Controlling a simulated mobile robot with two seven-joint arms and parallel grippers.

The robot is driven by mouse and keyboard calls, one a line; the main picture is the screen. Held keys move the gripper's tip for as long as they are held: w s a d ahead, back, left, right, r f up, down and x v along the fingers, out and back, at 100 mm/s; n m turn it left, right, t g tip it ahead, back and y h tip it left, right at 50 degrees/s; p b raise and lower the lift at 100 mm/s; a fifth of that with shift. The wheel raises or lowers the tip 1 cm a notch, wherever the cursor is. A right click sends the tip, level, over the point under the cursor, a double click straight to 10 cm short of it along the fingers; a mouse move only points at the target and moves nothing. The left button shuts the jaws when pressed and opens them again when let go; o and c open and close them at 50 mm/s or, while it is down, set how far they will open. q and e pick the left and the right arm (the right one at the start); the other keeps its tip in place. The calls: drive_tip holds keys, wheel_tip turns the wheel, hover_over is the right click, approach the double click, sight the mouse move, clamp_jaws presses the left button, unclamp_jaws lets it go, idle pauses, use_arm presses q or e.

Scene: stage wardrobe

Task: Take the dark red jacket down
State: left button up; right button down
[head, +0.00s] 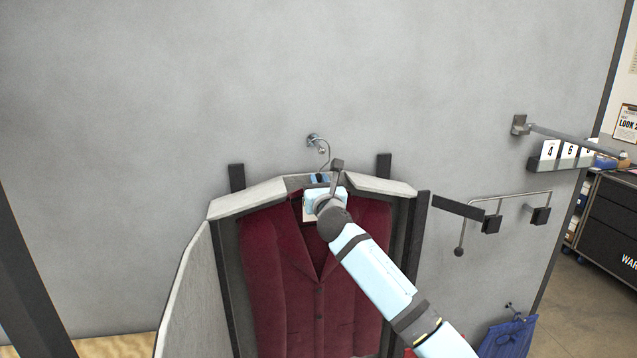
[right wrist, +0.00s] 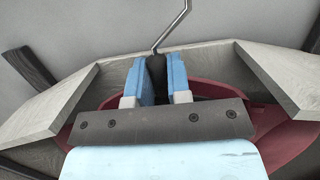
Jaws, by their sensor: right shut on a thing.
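The dark red jacket (head: 318,300) hangs upright inside an open-fronted grey cover (head: 248,198). Its dark red shoulders also show in the right wrist view (right wrist: 270,118). The hanger's metal hook (head: 325,158) rises to the round wall hook (head: 314,140); they look to meet, but I cannot tell whether the weight rests there. My right gripper (head: 319,180) is at the top of the jacket, between the cover's two sloping top panels. In the right wrist view its blue fingers are shut on the dark neck of the hanger (right wrist: 157,66), just below the metal wire. My left gripper is out of view.
Dark posts (head: 237,178) stand on both sides of the cover, and a grey panel (head: 188,290) swings out at left. To the right are a metal rail with dark blocks (head: 491,224), number cards (head: 567,152), a blue cloth item (head: 508,338) and a dark cabinet (head: 608,215).

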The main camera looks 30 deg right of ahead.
drive_tip(key=shift+s+a+r+p, duration=0.1)
drive_tip(key=shift+s+a+p, duration=0.1)
drive_tip(key=shift+s+p, duration=0.4)
drive_tip(key=shift+s+a+r+p, duration=0.1)
drive_tip(key=shift+s+a+p, duration=0.1)
drive_tip(key=shift+s, duration=0.65)
drive_tip(key=shift+r+v, duration=0.2)
drive_tip(key=shift+v, duration=1.35)
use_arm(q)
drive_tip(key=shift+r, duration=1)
use_arm(e)
drive_tip(key=shift+r+v, duration=0.15)
drive_tip(key=shift+v, duration=0.55)
drive_tip(key=shift+r+v, duration=0.15)
drive_tip(key=shift+v, duration=0.6)
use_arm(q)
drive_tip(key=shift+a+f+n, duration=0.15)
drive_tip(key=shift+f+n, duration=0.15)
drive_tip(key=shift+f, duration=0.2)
use_arm(e)
drive_tip(key=r+v, duration=0.3)
drive_tip(key=v, duration=1.2)
drive_tip(key=shift+s, duration=0.65)
